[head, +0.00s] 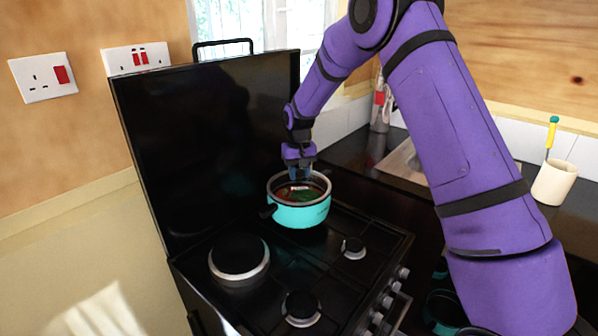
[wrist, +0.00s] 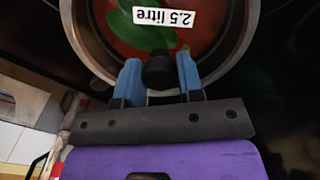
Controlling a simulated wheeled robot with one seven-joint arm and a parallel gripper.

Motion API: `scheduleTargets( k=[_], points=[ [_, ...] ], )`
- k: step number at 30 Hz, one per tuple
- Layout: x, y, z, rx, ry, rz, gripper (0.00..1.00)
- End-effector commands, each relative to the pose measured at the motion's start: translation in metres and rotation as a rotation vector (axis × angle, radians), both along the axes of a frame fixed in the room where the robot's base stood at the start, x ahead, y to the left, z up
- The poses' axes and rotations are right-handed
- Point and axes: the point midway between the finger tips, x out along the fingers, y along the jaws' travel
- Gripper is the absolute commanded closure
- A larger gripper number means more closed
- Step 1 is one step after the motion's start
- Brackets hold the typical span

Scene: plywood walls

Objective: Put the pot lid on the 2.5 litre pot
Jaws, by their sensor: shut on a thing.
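The turquoise pot (head: 299,216) with black side handles stands on the back of the black stove. Red and green colour shows inside its rim, with a white label that reads "2.5 litre" in the wrist view (wrist: 161,17). My gripper (head: 300,176) points down over the pot. Its blue fingers are shut on a black knob (wrist: 158,70), which looks like the pot lid's knob. The lid's plate is hard to make out, and I cannot tell whether it rests on the rim.
The stove (head: 325,268) has a large round plate (head: 239,257) at left and smaller burners (head: 301,307) in front. Its raised black cover (head: 205,130) stands behind the pot. A cream cup (head: 555,182) with a yellow-green-handled tool stands on the counter at right.

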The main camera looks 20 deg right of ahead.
Motion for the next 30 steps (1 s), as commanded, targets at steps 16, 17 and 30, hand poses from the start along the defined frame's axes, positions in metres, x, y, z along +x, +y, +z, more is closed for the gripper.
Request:
scheduleTargets(
  k=[16,17,30],
  points=[
    [0.000,0.000,0.002,0.000,0.000,0.000,0.35],
    [0.000,0.000,0.003,0.000,-0.001,0.000,0.35],
    [0.001,0.000,0.074,0.000,-0.004,0.000,0.35]
  ],
)
